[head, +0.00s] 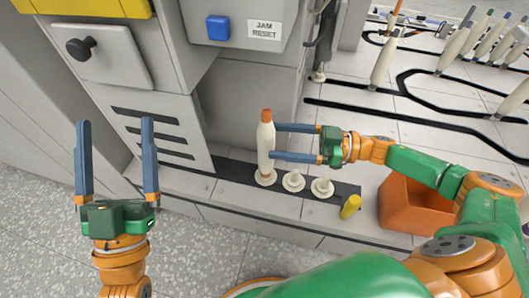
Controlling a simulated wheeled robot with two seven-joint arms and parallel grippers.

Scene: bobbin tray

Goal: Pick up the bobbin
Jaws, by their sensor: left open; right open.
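A white bobbin (265,144) with an orange tip stands upright on the leftmost of a row of pegs on a dark strip on the low ledge. My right gripper (275,142) reaches in from the right with its two blue fingers level, one higher and one lower. Its fingertips are at the bobbin's right side; I cannot tell whether they touch it. The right gripper is open. My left gripper (117,160) is open and empty, fingers pointing up the picture, left of the bobbin and in front of the grey machine.
Two empty pegs (293,181) (322,187) stand right of the bobbin. A yellow object (350,206) lies beside them. An orange bin (408,207) sits under my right arm. The machine (140,110) rises behind. More bobbins (384,62) stand along black tracks at the upper right.

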